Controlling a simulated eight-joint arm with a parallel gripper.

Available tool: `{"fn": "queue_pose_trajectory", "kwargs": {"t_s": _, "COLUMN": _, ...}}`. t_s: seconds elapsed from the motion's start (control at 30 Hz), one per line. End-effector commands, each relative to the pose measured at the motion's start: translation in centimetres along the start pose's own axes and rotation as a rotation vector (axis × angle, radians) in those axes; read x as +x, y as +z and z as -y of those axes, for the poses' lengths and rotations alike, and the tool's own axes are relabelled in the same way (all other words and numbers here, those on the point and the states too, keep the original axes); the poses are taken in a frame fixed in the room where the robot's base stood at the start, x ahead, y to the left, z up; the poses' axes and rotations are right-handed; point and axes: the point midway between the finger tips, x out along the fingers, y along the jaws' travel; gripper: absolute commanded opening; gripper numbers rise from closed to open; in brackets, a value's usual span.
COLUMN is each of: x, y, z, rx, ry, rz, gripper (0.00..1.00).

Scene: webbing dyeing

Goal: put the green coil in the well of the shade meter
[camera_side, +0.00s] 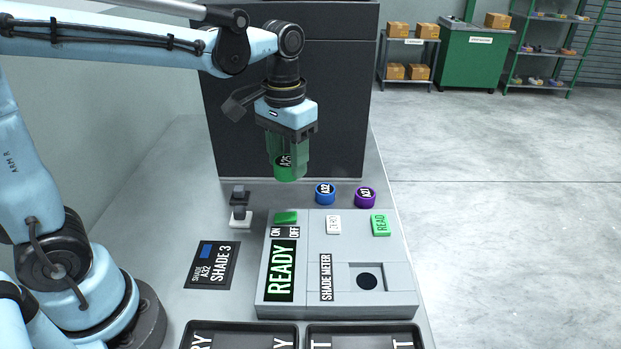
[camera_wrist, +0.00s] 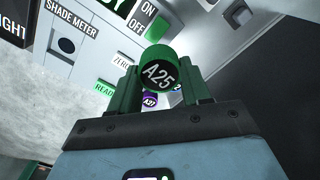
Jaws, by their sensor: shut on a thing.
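The green coil, labelled A25 (camera_side: 287,172), is between the fingers of my gripper (camera_side: 288,158), which is shut on it. It also shows in the wrist view (camera_wrist: 158,74), its label facing that camera. My gripper (camera_wrist: 158,90) holds it in the air behind the shade meter, clear of the table. The grey shade meter (camera_side: 322,268) shows READY on its display (camera_side: 281,270). Its well (camera_side: 367,281) is a dark round hole in a square recess at the front right, and it looks empty. In the wrist view the well (camera_wrist: 67,45) is at upper left.
A blue coil A32 (camera_side: 325,194) and a purple coil A27 (camera_side: 365,198) stand behind the meter. The meter has a white ZERO button (camera_side: 333,225) and a green READ button (camera_side: 380,225). A shade card (camera_side: 212,265) lies left. Two black trays (camera_side: 240,336) (camera_side: 364,337) lie in front.

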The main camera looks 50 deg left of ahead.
Motion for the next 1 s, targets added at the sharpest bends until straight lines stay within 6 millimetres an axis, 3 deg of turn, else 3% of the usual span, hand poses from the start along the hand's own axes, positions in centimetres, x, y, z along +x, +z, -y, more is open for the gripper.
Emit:
{"fn": "queue_pose_trajectory", "kwargs": {"t_s": 0.2, "x": -2.6, "y": 1.9, "z": 1.7, "rx": 0.06, "ry": 0.0, "rz": 0.0, "gripper": 0.18}}
{"fn": "queue_pose_trajectory", "kwargs": {"t_s": 0.37, "x": -2.9, "y": 2.1, "z": 0.4, "rx": 0.069, "ry": 0.0, "rz": 0.0, "gripper": 0.18}}
{"fn": "queue_pose_trajectory", "kwargs": {"t_s": 0.47, "x": -2.7, "y": 2.2, "z": -2.2, "rx": 0.058, "ry": 0.0, "rz": 0.0, "gripper": 0.18}}
{"fn": "queue_pose_trajectory", "kwargs": {"t_s": 0.67, "x": -2.2, "y": 3.6, "z": -9.6, "rx": 0.01, "ry": 0.0, "rz": -0.001, "gripper": 0.18}}
{"fn": "queue_pose_trajectory", "kwargs": {"t_s": 0.8, "x": -1.8, "y": 5.6, "z": -14.7, "rx": -0.027, "ry": 0.0, "rz": -0.002, "gripper": 0.18}}
{"fn": "queue_pose_trajectory", "kwargs": {"t_s": 1.0, "x": -1.2, "y": 9.2, "z": -20.6, "rx": -0.076, "ry": 0.0, "rz": -0.003, "gripper": 0.18}}
